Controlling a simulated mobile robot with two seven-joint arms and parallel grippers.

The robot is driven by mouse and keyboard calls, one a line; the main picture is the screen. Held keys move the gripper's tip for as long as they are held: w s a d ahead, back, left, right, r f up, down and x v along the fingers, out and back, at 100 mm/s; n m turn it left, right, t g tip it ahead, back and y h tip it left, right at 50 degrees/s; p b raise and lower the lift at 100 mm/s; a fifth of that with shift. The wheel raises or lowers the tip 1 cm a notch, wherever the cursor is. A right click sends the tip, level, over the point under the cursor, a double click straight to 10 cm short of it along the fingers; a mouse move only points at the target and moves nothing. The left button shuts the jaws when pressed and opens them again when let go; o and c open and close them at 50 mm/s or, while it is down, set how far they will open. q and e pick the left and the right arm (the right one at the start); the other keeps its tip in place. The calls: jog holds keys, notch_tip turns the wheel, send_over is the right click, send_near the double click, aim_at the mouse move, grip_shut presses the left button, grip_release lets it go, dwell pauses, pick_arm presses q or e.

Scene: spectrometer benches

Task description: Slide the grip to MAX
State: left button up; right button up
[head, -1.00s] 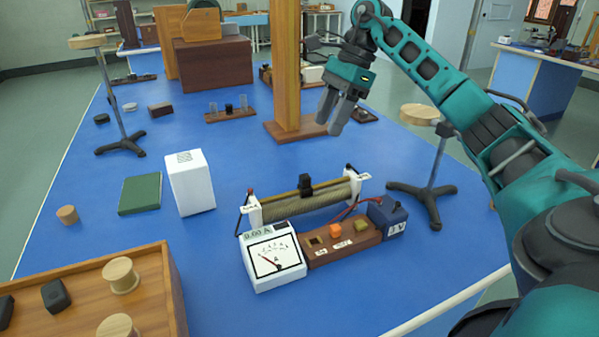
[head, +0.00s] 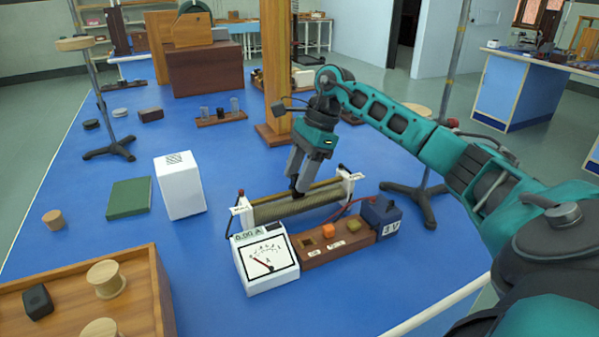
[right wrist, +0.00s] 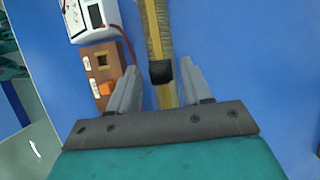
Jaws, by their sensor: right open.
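The sliding rheostat (head: 268,211) stands on the blue bench, with a wound coil, a brass-coloured rod and white end posts. Its black grip (right wrist: 161,73) sits on the rod; in the head view it is mostly hidden by my right gripper (head: 299,184). In the right wrist view, my right gripper (right wrist: 159,70) is open, with one finger on each side of the grip and gaps showing. The small labels on the left post (head: 241,210) and right post (head: 354,178) are hard to read. My left gripper is not in view.
A white ammeter (head: 268,268) showing 0.00 A stands in front of the rheostat, beside a wooden switch block (head: 318,253) and blue battery box (head: 381,217). A wooden post (head: 275,65) rises behind; a stand (head: 414,197) is at right. Bench left of the rheostat is clear up to a white box (head: 180,186).

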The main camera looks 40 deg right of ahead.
jog(key=shift+c, duration=0.5)
grip_shut()
